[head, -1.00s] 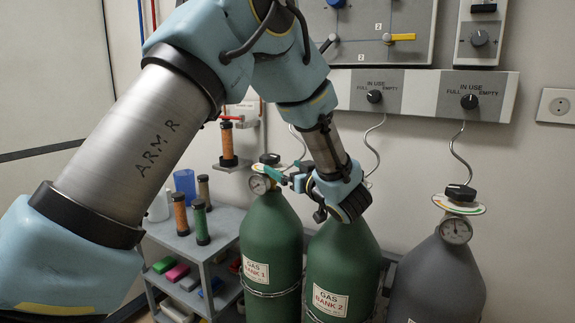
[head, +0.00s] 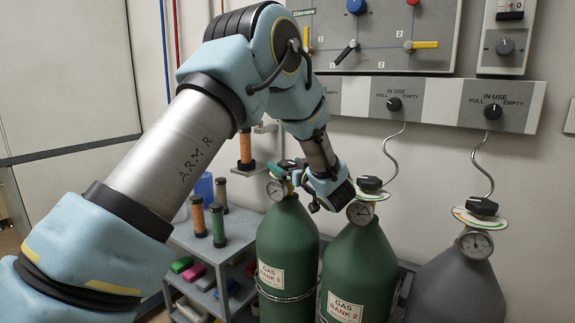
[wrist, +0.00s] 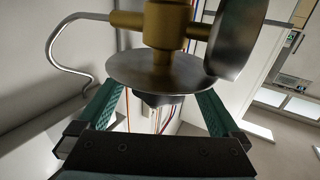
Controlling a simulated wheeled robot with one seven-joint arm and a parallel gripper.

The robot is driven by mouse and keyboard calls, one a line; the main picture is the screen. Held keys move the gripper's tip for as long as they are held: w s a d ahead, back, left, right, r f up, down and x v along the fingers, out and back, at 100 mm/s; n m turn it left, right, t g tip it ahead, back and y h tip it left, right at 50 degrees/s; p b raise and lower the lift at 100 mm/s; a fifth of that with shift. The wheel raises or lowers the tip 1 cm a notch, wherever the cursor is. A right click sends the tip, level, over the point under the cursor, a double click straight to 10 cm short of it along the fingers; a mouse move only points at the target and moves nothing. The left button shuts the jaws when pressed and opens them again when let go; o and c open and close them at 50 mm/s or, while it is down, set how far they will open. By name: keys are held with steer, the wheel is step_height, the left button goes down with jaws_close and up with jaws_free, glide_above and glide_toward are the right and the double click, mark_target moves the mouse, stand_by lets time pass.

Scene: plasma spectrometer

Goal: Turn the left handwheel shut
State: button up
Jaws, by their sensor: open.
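The left handwheel is the black knob (wrist: 160,99) on the valve of the green GAS BANK 1 cylinder (head: 286,235). In the head view my gripper (head: 284,166) is at the top of this cylinder, and its fingers and wrist mostly hide the knob. In the wrist view my gripper (wrist: 157,107) is open, with one green finger on each side of the knob. A metal disc (wrist: 150,72) and a brass valve body (wrist: 166,22) lie beyond the knob. I cannot tell whether either finger touches it.
The GAS BANK 2 cylinder (head: 358,265) stands close on the right, with its own black handwheel (head: 370,184). A grey cylinder (head: 458,287) stands farther right. A grey shelf cart (head: 205,248) with bottles is at the left. The wall panel (head: 432,105) is behind.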

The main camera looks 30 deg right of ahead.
steer(key=c, duration=1.3)
